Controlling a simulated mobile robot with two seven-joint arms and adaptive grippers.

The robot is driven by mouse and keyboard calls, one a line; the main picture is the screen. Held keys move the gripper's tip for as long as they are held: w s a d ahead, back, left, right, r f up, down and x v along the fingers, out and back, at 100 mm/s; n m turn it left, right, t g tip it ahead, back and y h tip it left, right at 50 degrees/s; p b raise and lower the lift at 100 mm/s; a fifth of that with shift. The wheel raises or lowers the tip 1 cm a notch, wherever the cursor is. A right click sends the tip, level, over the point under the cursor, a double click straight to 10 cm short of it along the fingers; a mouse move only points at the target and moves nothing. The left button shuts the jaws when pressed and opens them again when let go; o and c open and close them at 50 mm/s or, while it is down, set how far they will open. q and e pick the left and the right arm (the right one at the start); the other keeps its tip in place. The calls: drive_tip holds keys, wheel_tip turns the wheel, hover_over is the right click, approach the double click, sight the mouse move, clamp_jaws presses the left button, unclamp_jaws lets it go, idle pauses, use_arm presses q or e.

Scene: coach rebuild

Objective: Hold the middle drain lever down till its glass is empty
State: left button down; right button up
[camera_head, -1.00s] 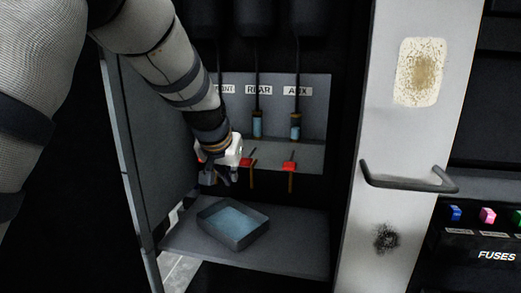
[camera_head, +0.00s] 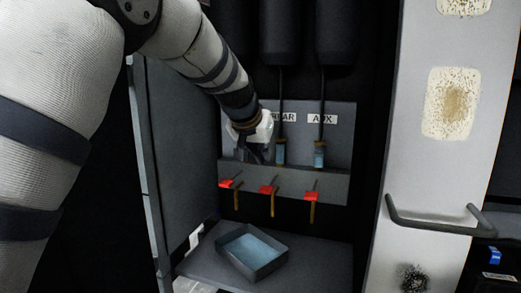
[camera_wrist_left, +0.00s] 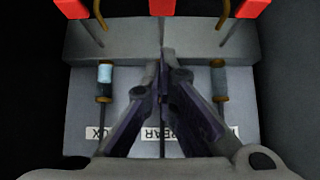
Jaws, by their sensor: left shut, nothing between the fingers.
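Three red drain levers stick out from a grey ledge: left (camera_head: 230,184), middle (camera_head: 268,190) and right (camera_head: 311,196). The middle lever also shows at the top of the left wrist view (camera_wrist_left: 162,7). The REAR glass (camera_head: 281,153) above the middle lever holds blue liquid, as does the AUX glass (camera_head: 320,155). My left gripper (camera_head: 261,158) is shut and empty, above the levers and apart from them. In the left wrist view its fingers (camera_wrist_left: 163,58) line up with the middle lever and hide the REAR glass. The FRONT glass (camera_wrist_left: 219,80) there looks dark. My right gripper is not in view.
A grey tray (camera_head: 283,262) with blue liquid stands on a shelf below the levers. An open door panel (camera_head: 180,150) is on the left. A white post with a handle (camera_head: 435,226) is on the right. The space between the levers and tray is clear.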

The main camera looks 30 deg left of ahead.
sight(267, 189)
use_arm(q)
drive_tip(key=x, duration=0.4)
drive_tip(key=shift+f+b, duration=0.35)
drive_tip(key=shift+f, duration=0.05)
drive_tip(key=shift+w+f, duration=0.15)
drive_tip(key=shift+f, duration=1.5)
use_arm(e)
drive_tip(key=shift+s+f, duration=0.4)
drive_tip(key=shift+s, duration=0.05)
